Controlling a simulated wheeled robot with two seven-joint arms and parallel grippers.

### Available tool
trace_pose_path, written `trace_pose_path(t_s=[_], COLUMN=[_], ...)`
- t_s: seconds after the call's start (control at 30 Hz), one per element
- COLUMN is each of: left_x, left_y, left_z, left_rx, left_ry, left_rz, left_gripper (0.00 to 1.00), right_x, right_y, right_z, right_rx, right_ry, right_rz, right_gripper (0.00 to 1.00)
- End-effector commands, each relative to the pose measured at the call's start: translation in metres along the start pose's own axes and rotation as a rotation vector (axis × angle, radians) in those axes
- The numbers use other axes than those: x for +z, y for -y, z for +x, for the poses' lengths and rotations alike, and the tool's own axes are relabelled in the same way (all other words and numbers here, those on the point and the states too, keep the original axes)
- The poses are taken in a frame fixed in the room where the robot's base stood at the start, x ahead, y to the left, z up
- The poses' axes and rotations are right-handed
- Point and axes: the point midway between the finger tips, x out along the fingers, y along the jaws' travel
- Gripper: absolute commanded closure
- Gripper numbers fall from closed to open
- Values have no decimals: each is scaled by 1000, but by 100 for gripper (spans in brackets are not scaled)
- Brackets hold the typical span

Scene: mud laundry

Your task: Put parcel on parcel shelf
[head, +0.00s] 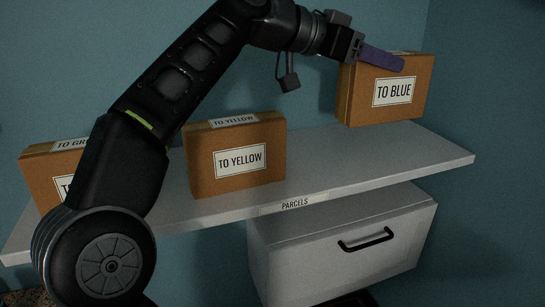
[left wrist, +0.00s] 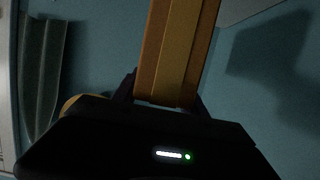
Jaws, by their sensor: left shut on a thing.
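The "TO BLUE" parcel (head: 362,100), a brown cardboard box with a white label, is upright at the right end of the white parcel shelf (head: 330,172), whose front edge reads "PARCELS". I cannot tell whether its bottom touches the shelf or is slightly above it. My left gripper (head: 382,58) is shut on the top of this parcel, with a purple finger along its upper front. In the left wrist view the brown parcel (left wrist: 178,55) sits between the fingers (left wrist: 168,100). My right gripper is not in view.
A "TO YELLOW" parcel (head: 215,173) stands mid-shelf. Another brown parcel (head: 38,178), partly hidden by my left arm, stands at the left end. A white drawer unit (head: 340,250) with a black handle is below the shelf. Shelf space between the yellow and blue parcels is clear.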

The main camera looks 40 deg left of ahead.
Motion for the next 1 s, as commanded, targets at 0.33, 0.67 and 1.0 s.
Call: trace_pose_path(t_s=[0.33,0.67,1.0], left_x=[29,55,70], left_y=[0,1,0], left_z=[8,17,22], left_rx=[-3,-2,-1], left_ry=[0,-4,0], left_rz=[-2,1,-1], left_gripper=[100,100,100], right_x=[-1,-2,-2], right_y=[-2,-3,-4], right_z=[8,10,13], right_rx=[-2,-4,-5], right_ry=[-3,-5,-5], right_rz=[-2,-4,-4], right_gripper=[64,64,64])
